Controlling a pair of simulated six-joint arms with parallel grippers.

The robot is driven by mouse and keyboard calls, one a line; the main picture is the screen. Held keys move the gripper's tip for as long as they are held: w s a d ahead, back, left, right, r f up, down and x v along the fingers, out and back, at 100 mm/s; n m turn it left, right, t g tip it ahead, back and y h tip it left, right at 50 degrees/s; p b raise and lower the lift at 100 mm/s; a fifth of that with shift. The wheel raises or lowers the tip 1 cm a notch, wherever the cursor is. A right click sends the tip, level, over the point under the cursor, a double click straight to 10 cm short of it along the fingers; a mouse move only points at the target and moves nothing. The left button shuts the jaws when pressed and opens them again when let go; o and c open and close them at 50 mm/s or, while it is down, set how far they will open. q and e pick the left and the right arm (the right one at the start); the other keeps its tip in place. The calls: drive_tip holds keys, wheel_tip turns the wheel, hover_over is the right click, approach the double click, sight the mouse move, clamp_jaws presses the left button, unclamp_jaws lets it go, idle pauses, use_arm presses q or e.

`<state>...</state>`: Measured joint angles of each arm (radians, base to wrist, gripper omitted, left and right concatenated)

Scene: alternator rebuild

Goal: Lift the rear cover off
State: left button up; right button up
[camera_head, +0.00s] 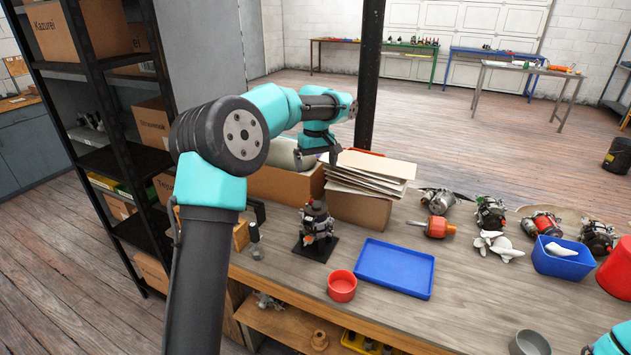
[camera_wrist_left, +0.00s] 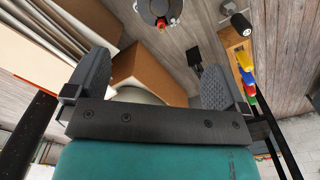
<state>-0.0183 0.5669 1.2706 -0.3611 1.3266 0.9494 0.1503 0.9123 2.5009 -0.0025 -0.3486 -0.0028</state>
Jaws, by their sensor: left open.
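The alternator (camera_head: 316,224) stands upright on a black base plate (camera_head: 317,250) on the workbench, its dark rear cover (camera_head: 315,209) appearing to be on top. The cover's lower edge is hard to make out. My left gripper (camera_head: 318,158) is above and behind the alternator, near the cardboard boxes, and touches neither. In the left wrist view its two grey fingers (camera_wrist_left: 152,84) are spread with nothing held between them. The alternator shows at the top edge of that view (camera_wrist_left: 158,12), partly cut off. My right gripper is not seen.
A blue tray (camera_head: 395,268) and a red bowl (camera_head: 342,286) are in front of the alternator. A cardboard box with stacked sheets (camera_head: 370,170) stands behind it. Several alternator parts and a blue bin (camera_head: 563,260) lie at right. A dark shelf rack (camera_head: 105,90) stands at left.

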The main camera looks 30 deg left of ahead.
sight(316, 204)
use_arm(q)
wheel_tip(316, 204, down, 17)
drive_tip(key=shift+f, duration=0.1)
idle(0.7)
drive_tip(key=shift+c, duration=0.5)
drive_tip(key=c, duration=0.7)
drive_tip(key=shift+r, duration=0.55)
idle(0.4)
drive_tip(key=shift+r, duration=0.25)
drive_tip(key=shift+r, duration=0.25)
drive_tip(key=shift+r, duration=1.05)
drive_tip(key=shift+r, duration=0.2)
